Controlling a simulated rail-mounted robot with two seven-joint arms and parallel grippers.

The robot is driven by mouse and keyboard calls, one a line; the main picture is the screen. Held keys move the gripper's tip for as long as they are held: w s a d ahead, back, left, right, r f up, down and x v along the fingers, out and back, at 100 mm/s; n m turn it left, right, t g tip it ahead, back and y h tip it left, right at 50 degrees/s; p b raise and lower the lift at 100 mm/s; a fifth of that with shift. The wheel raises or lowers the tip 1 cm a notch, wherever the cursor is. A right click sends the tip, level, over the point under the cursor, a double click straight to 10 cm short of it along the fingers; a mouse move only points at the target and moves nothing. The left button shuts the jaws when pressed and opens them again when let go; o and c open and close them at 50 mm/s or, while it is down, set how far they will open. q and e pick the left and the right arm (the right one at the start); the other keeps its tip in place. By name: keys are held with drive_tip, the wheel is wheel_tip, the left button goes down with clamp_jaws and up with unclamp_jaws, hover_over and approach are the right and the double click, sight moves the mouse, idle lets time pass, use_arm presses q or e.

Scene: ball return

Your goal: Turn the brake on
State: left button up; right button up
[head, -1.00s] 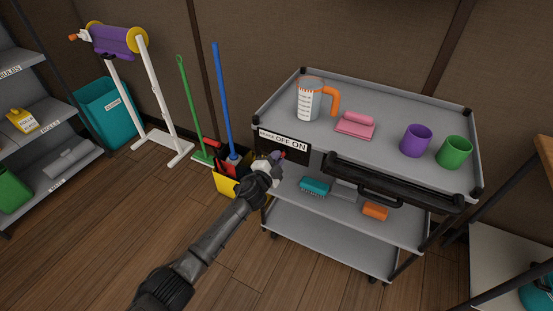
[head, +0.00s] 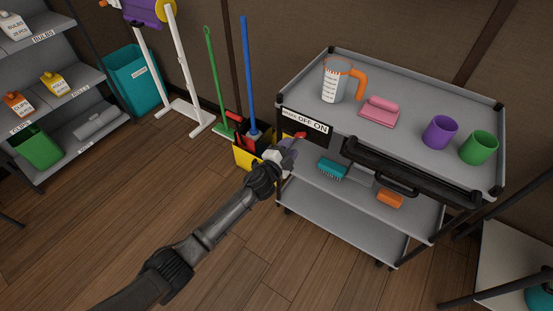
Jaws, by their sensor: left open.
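The grey cart (head: 390,230) stands at the right, with a black brake panel (head: 305,124) at its top left corner. The panel's label reads BRAKE, OFF and ON. A small red part (head: 300,135), which looks like the brake lever's tip, shows just under the panel, close below the OFF lettering. My left gripper (head: 289,148) is open, just below and left of this red part, and hides some of that area. I cannot tell whether it touches the lever. My right gripper is not in view.
A yellow bucket (head: 247,158) stands close left. Floor at lower left is clear.

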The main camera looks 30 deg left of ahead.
use_arm(q)
drive_tip(key=s+a+p, duration=0.1)
drive_tip(key=s+p, duration=0.1)
drive_tip(key=s, duration=0.6)
drive_tip(key=shift+s, duration=0.25)
